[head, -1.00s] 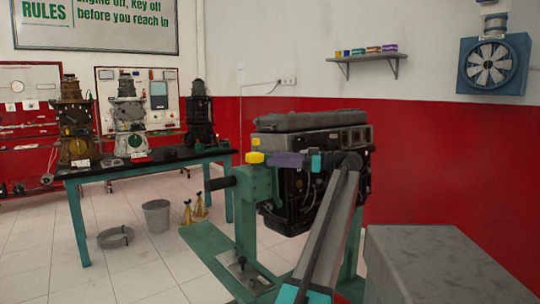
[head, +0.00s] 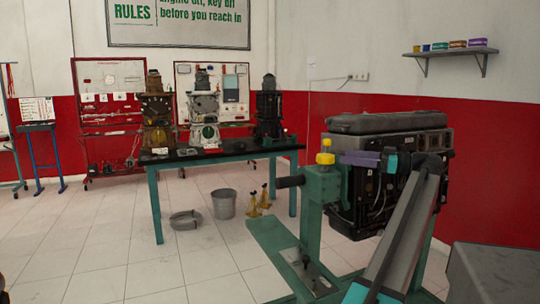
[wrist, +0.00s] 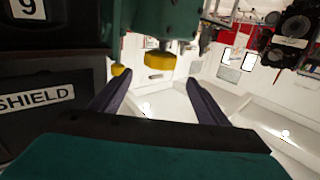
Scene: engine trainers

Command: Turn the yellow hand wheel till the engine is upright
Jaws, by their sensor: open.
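The yellow hand wheel (head: 326,158) sits on top of the green engine stand (head: 312,215), with a small yellow knob standing above it. It also shows in the wrist view (wrist: 159,61), just beyond the fingertips, with another yellow piece to its left. The engine (head: 385,185) is a dark block on the stand with a grey cover on top; its top looks roughly level, but I cannot tell its exact tilt. My gripper (head: 348,158) has purple fingers pointing left at the wheel. In the wrist view my gripper (wrist: 155,82) is open and empty; contact with the wheel is not visible.
A table (head: 225,150) with several engine parts stands behind, to the left. A grey bucket (head: 223,203), a coiled hose (head: 186,219) and yellow jack stands (head: 259,199) are on the floor. A grey box (head: 490,275) is at lower right.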

